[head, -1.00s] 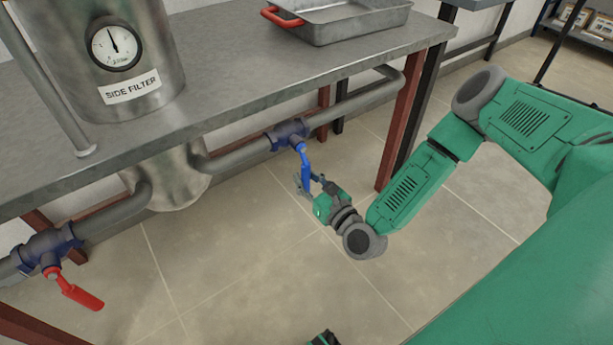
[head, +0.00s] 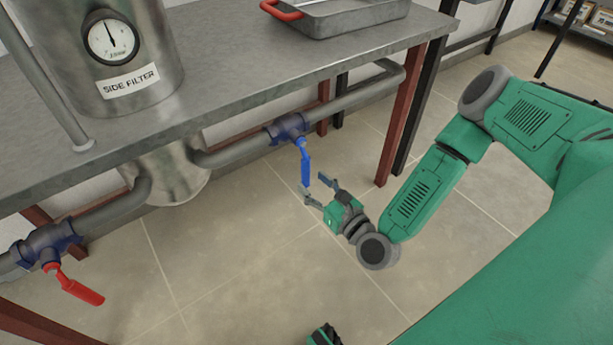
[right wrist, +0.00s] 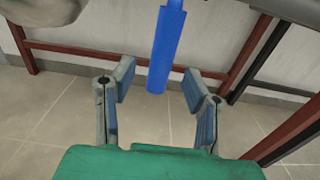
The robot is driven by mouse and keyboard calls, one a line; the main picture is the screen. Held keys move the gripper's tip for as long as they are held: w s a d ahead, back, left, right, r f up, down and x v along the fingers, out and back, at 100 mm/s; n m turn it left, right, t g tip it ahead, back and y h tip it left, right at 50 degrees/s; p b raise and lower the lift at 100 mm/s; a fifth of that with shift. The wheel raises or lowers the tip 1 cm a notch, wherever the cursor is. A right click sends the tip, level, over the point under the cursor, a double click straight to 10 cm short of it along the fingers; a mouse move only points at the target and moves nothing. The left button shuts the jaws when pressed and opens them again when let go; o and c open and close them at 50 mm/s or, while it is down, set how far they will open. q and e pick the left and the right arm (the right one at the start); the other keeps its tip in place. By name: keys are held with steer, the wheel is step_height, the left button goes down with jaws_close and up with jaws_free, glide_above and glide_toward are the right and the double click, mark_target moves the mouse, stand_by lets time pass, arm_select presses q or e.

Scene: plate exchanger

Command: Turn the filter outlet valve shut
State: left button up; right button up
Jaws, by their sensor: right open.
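The blue-handled valve (head: 287,129) sits on the pipe right of the side filter (head: 140,88). Its blue handle (head: 305,168) hangs almost straight down, crosswise to the pipe. My right gripper (head: 313,189) is open and empty at the handle's lower end. In the right wrist view the handle (right wrist: 166,50) shows between and beyond the two spread fingers (right wrist: 160,90), with a gap to each side. A second valve (head: 47,245) with a red handle (head: 80,290) is on the left pipe; that handle slants down to the right. My left gripper does not show clearly.
The metal bench (head: 240,70) overhangs the pipes, with a red-brown leg (head: 402,115) right of the blue valve. A metal tray (head: 340,18) with red handles stands on top. The tiled floor below the gripper is clear.

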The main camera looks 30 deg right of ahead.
steer(key=s, duration=0.8)
steer(key=shift+s+d+f, duration=0.15)
steer(key=shift+s+d, duration=0.1)
steer(key=shift+d, duration=0.15)
